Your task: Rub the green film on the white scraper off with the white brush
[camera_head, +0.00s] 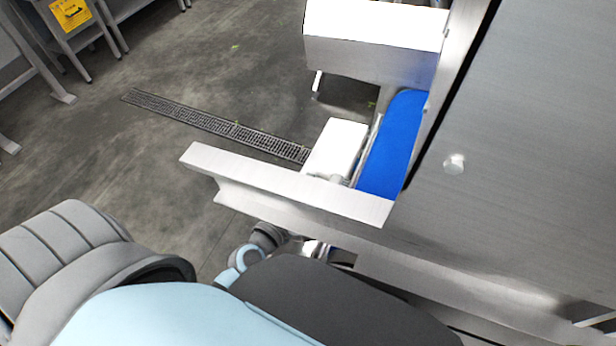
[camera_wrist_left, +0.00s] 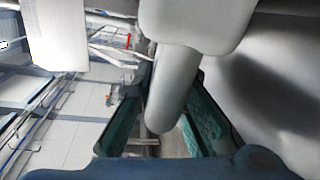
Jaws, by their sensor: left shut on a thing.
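In the left wrist view my left gripper (camera_wrist_left: 173,92) has its two teal-lined fingers on either side of a smooth, pale rod. The rod looks like the handle of the white brush (camera_wrist_left: 172,95) and widens into a rounded pale block at the top. The gripper is shut on it. The bristles cannot be made out. I cannot pick out the white scraper with certainty in either view, and no green film can be told apart. In the head view the left gripper's fingers are not clearly visible. My right gripper is not in view.
A steel machine with a blue belt (camera_head: 394,146) fills the right of the head view. A steel rail (camera_head: 284,184) crosses in front, beside a white box (camera_head: 337,146). The grey floor has a drain grate (camera_head: 213,124). A steel stand with a yellow sign (camera_head: 71,13) is far left.

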